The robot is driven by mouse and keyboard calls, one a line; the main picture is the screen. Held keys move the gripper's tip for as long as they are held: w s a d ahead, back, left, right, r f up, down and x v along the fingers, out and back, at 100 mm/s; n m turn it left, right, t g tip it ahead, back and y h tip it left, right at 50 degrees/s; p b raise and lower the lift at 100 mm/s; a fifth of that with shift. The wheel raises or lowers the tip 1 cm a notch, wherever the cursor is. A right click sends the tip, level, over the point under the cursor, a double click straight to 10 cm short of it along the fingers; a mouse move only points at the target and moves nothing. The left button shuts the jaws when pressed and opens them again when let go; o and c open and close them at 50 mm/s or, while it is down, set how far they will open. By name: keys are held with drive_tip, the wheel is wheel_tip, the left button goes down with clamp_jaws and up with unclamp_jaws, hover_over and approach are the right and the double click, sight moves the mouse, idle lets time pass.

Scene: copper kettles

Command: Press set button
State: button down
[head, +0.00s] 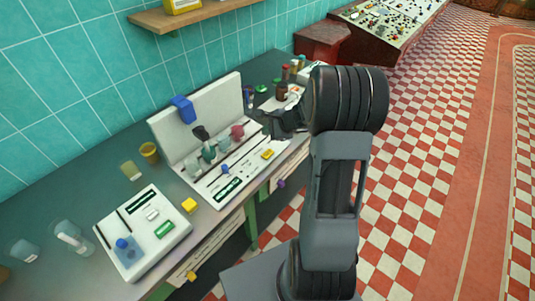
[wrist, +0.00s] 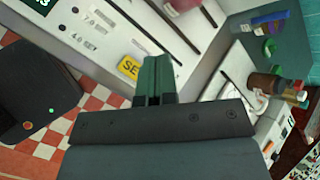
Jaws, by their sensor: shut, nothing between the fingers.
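The yellow button with the letters "SE" showing (wrist: 128,67) sits on the white panel of a bench instrument in the wrist view. The rest of its label is hidden behind my gripper. In the head view it looks like the yellow block (head: 267,154) at the right of the white instrument (head: 204,187). My gripper (wrist: 153,70) is shut and empty, its green fingertips just right of the button in the wrist view. I cannot tell whether they touch the panel. In the head view my dark gripper (head: 287,122) is over the instrument's right end.
Labels reading "7.0 SET" and "4.0 SET" (wrist: 90,30) are left of the button. Small bottles (head: 283,88) stand behind my gripper.

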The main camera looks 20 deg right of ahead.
drive_tip(key=b, duration=0.6)
hover_over(268, 154)
wheel_tip(268, 154, down, 8)
drive_tip(key=shift+s+a+r, duration=0.1)
drive_tip(key=shift+f+b, duration=0.4)
drive_tip(key=shift+f, duration=0.05)
drive_tip(key=shift+f, duration=0.2)
idle(1.4)
drive_tip(key=shift+f+b, duration=0.25)
drive_tip(key=shift+b, duration=0.3)
drive_tip(key=shift+f+b, duration=0.45)
drive_tip(key=shift+b, duration=0.1)
idle(0.5)
drive_tip(key=shift+r, duration=0.2)
drive_tip(key=shift+r+p, duration=0.6)
drive_tip(key=shift+r, duration=0.1)
drive_tip(key=shift+r, duration=0.1)
drive_tip(key=shift+r+p, duration=1.9)
drive_tip(key=shift+r, duration=0.55)
